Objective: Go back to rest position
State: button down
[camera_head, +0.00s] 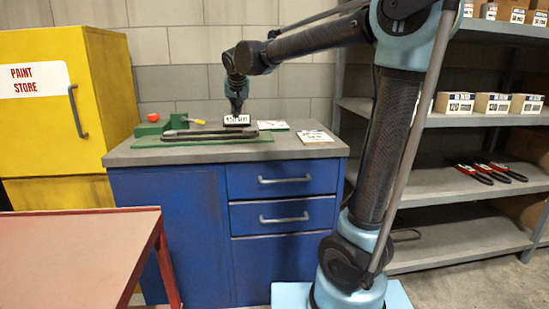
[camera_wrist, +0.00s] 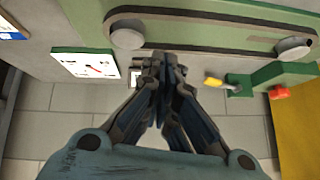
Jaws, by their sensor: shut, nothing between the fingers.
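My gripper (camera_head: 236,112) is at the end of my raised arm, over the back part of the grey workbench top (camera_head: 305,148). In the wrist view its fingers (camera_wrist: 160,62) are drawn together with nothing held between them. A small dark block with a white label (camera_head: 237,120) shows right at the fingertips in the head view; whether they touch it I cannot tell. A green board with a long dark loop (camera_head: 225,138) lies in front of it. The same green board (camera_wrist: 215,12) shows beyond the fingertips in the wrist view.

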jog(key=s+d+f+g+h, duration=0.1)
jog(key=s+d+f, duration=0.35)
jog(key=d, duration=0.35)
jog(key=s+d+f+g, duration=0.1)
jog(key=s+d+f, duration=0.2)
jog(key=s+d, duration=0.4)
jog(key=s+d+f+g+h, duration=0.1)
jog(key=s+d+f, duration=0.3)
jog(key=d, duration=0.6)
jog(key=s+d+f+g, duration=0.1)
jog(key=s+d+f, duration=0.3)
jog(key=s+f, duration=0.4)
jog(key=s+d+f+g, duration=0.1)
jog(key=s+d+f, duration=0.4)
jog(key=s+f, duration=0.4)
jog(key=s, duration=0.3)
jog(key=shift+f+g, duration=0.2)
jog(key=shift+g, duration=0.1)
jog(key=shift+s, duration=0.1)
